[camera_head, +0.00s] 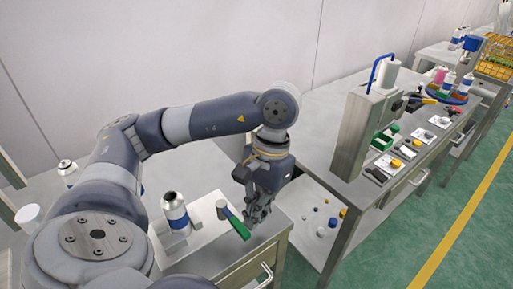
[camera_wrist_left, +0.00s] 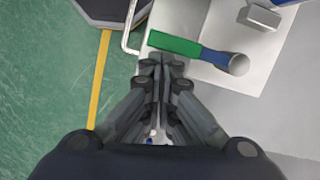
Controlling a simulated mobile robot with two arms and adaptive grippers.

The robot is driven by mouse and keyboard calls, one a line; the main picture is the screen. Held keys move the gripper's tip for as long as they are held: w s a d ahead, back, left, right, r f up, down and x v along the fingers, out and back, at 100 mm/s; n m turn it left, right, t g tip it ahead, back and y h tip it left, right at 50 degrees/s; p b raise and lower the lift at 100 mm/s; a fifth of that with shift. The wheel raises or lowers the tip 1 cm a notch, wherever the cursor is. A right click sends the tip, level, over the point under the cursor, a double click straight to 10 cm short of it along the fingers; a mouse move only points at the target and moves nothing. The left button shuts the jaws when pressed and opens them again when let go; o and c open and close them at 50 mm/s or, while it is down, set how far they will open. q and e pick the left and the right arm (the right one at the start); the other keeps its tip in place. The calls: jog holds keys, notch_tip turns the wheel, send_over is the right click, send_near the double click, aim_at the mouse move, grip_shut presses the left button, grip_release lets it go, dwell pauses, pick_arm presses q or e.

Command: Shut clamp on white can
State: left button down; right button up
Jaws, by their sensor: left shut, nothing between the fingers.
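A white can with a blue band (camera_head: 176,213) and a dark metal top stands upright on the near bench. Just right of it is the clamp, with a green handle (camera_head: 238,226) and a pale round piece (camera_head: 221,204). In the left wrist view the clamp's green handle (camera_wrist_left: 174,44) joins a blue bar (camera_wrist_left: 213,57) that ends at a pale cylinder (camera_wrist_left: 238,65). My left gripper (camera_head: 257,218) points down just right of the green handle. It is shut and empty, its fingertips (camera_wrist_left: 162,62) close to the handle; contact cannot be told. My right gripper is out of view.
A grey metal block (camera_wrist_left: 262,17) lies near the clamp. A second bench (camera_head: 320,110) to the right carries an upright metal press (camera_head: 362,135), a green bin (camera_head: 382,141) and small parts. A gap with a low white shelf (camera_head: 310,225) lies between the benches.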

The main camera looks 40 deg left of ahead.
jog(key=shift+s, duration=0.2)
pick_arm(q)
jog(key=shift+r, duration=0.1)
jog(key=v, duration=1.1)
jog(key=shift+r, duration=0.35)
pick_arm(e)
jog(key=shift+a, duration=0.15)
pick_arm(q)
jog(key=shift+w, duration=0.1)
dwell(0.5)
